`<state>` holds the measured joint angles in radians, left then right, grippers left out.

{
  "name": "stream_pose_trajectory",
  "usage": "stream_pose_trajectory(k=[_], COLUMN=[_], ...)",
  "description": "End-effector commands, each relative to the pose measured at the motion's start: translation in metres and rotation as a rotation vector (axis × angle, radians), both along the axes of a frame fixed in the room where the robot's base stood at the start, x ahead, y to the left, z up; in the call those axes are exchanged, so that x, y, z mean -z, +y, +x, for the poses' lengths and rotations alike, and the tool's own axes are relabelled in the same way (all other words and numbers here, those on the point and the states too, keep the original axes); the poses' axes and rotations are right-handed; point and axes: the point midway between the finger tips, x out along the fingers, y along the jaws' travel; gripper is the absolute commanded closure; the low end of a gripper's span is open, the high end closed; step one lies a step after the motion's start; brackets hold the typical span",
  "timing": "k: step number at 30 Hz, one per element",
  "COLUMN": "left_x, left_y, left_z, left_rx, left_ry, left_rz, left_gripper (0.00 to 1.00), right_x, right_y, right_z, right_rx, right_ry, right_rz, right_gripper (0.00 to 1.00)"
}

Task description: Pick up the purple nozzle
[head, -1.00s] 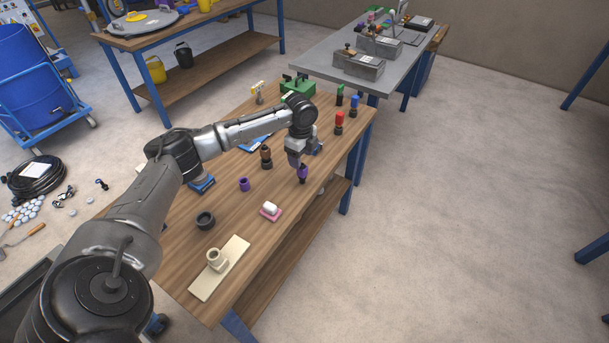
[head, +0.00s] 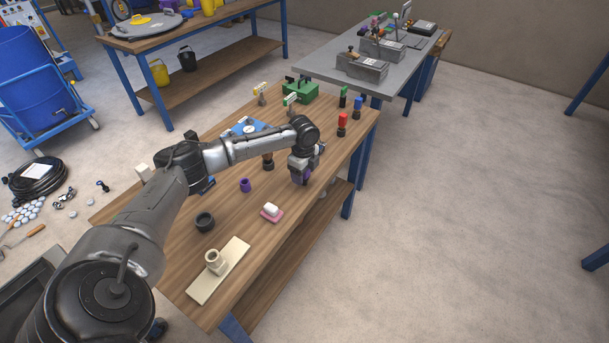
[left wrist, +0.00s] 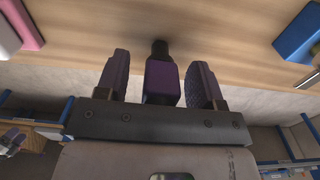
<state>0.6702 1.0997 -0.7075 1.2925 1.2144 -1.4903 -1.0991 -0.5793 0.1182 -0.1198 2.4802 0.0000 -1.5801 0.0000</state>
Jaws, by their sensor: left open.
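The purple nozzle (left wrist: 162,84) stands between the two open fingers of my left gripper (left wrist: 160,88) in the left wrist view. A gap shows on each side of it. A dark part (left wrist: 160,49) shows beyond it, against the wood. In the head view my left gripper (head: 304,176) is low over the right side of the workbench, and its fingers mostly hide the nozzle. My right gripper is not in view.
On the workbench (head: 190,262) a purple ring-like piece (head: 245,185), a black cup (head: 205,222), a pink-and-white block (head: 272,212) and a cream fitting on a board (head: 217,263) stand nearby. Red (head: 342,122) and blue (head: 358,105) nozzles stand farther back.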

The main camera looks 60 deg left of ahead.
Motion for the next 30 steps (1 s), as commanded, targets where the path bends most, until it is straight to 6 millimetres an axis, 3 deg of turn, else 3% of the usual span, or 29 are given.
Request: stream_pose_trajectory(k=[3, 19, 26, 30], left_x=[-0.001, -0.001, -0.002, -0.012], left_y=[0.000, 0.000, 0.000, 0.000], left_z=[0.000, 0.000, 0.000, 0.000], left_rx=[0.000, 0.000, 0.000, -0.001], left_ry=[0.000, 0.000, 0.000, -0.001], left_rz=[0.000, 0.000, 0.000, 0.000], left_gripper=[0.40, 0.91, 0.92, 0.92], right_x=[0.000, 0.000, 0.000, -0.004], right_y=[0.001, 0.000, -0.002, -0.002], right_z=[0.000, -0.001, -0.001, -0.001], right_rx=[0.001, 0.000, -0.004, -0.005], right_ry=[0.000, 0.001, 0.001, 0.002], right_rz=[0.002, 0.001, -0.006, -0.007], right_gripper=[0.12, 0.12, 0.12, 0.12])
